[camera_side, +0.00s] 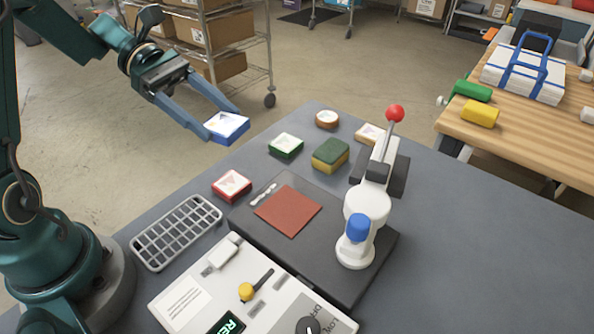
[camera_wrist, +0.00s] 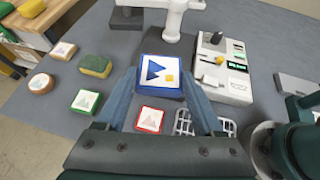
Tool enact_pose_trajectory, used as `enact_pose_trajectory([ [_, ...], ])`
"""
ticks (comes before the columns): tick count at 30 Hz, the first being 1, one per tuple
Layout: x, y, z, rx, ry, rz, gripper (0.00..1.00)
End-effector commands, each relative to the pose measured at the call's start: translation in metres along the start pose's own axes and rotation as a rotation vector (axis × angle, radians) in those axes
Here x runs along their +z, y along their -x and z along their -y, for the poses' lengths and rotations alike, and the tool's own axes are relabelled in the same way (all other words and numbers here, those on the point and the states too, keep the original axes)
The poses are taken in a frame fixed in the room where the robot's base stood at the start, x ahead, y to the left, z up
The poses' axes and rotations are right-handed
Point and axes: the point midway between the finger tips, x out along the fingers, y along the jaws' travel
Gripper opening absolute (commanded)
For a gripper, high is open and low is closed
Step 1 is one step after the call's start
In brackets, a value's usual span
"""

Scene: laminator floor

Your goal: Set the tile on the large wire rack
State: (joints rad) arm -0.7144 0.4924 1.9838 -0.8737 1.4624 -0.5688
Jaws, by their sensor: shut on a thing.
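A blue-edged tile (camera_side: 227,127) with a white printed face is held between the fingertips of my gripper (camera_side: 222,123), raised above the table's far left side. In the wrist view the tile (camera_wrist: 160,74) shows a dark blue triangle and a small yellow square, with a finger of my gripper (camera_wrist: 162,84) on each side. A grey wire rack (camera_side: 177,232) lies flat and empty on the table's left side, well apart from the tile. In the wrist view the rack (camera_wrist: 205,123) shows at lower right, partly hidden by a finger.
A red-edged tile (camera_side: 231,185), a green-edged tile (camera_side: 286,146) and a sponge (camera_side: 331,155) lie on the table. A white press with a red knob (camera_side: 396,113) stands tall on a dark base. A control box (camera_side: 250,290) sits in front of the rack's right side.

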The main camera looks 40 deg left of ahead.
Motion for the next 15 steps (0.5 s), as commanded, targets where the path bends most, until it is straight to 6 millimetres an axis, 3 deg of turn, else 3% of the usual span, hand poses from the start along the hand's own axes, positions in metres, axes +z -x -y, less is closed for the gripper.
enact_pose_trajectory([
  [7, 0.001, -0.012, 0.001, -0.004, 0.0, 0.003, 0.0],
  [15, -0.002, -0.077, 0.007, -0.011, 0.002, 0.003, 0.0],
])
